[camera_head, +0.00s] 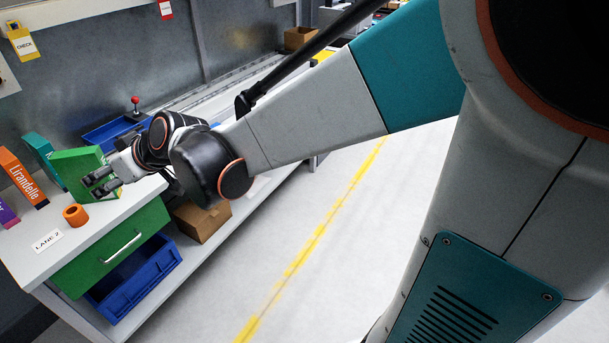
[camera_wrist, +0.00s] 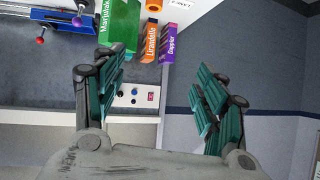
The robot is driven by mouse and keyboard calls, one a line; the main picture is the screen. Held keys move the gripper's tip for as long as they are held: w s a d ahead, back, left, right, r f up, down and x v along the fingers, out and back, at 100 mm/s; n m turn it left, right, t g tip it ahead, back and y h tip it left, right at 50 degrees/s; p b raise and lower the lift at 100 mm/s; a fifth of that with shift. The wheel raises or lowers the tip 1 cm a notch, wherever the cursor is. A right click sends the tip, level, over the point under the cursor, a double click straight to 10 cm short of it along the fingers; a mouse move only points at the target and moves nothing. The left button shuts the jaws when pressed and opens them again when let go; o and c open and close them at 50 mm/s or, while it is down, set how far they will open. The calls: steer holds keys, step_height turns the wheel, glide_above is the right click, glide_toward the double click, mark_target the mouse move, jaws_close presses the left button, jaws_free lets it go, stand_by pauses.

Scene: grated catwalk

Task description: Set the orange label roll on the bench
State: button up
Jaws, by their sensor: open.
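The orange label roll (camera_head: 75,215) stands on the bench top (camera_head: 112,213), near the front edge and beside the LANE 2 label (camera_head: 47,241). Part of the roll shows at the top edge of the wrist view (camera_wrist: 153,4). My gripper (camera_head: 98,182) is above the bench, in front of the green box (camera_head: 72,172), up and to the right of the roll in the head view. In the wrist view my gripper (camera_wrist: 157,95) has its two fingers wide apart, with nothing held between them. The roll is not between the fingers.
An orange Lirandelle box (camera_head: 22,180), a teal box (camera_head: 40,152) and a purple box (camera_head: 6,214) stand along the back of the bench. A blue tray (camera_head: 105,132) lies farther along. Below are a green drawer (camera_head: 115,250) and a blue crate (camera_head: 135,285).

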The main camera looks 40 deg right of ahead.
steer(key=s+d+f+m+g+h, duration=0.1)
steer(key=s+d, duration=0.3)
steer(key=s, duration=0.4)
steer(key=s+d+f+m+g+h, duration=0.1)
steer(key=s+d+m+h, duration=0.1)
steer(key=s+d, duration=0.3)
steer(key=s+d+f+m+g+h, duration=0.1)
steer(key=s+d, duration=0.3)
steer(key=s, duration=0.8)
steer(key=shift+s+d+f+h, duration=0.2)
steer(key=shift+f+h, duration=0.35)
steer(key=shift+h, duration=0.35)
